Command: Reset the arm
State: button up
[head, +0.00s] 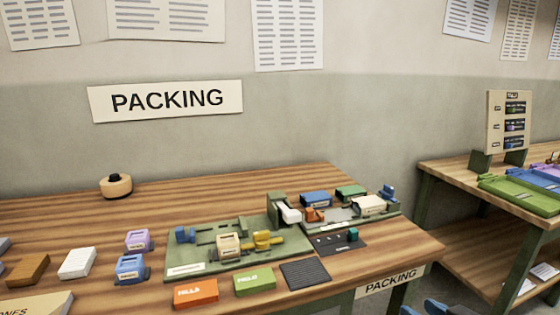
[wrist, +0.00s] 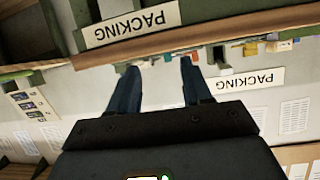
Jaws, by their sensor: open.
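My gripper (wrist: 160,66) shows in the wrist view with its two dark blue fingers spread apart and nothing between them. The wrist view is upside down and faces the packing table's edge (wrist: 200,46) and the wall beyond, with the fingers apart from both. In the head view, blue finger-like parts that look like my gripper (head: 434,307) show at the bottom edge, right of the table's front corner and low. The rest of my arm is hidden there.
The packing table (head: 70,215) holds green trays (head: 190,262) with small blocks, an orange box (head: 195,293), a green box (head: 254,282) and a round wooden stamp-like piece (head: 116,186).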

jog(key=s+a+f+m+h, duration=0.2)
jog(key=s+f, duration=0.2)
jog(key=s, duration=0.6)
jog(key=s+a+f+m+h, duration=0.1)
jog(key=s+f, duration=0.2)
jog(key=s, duration=0.7)
jog(key=s+a+r+t, duration=0.1)
jog(key=s+r, duration=0.4)
jog(key=s, duration=0.5)
jog(key=s+r, duration=0.5)
jog(key=s, duration=0.5)
jog(key=shift+a+n+t, duration=0.3)
jog(key=shift+a+t, duration=0.1)
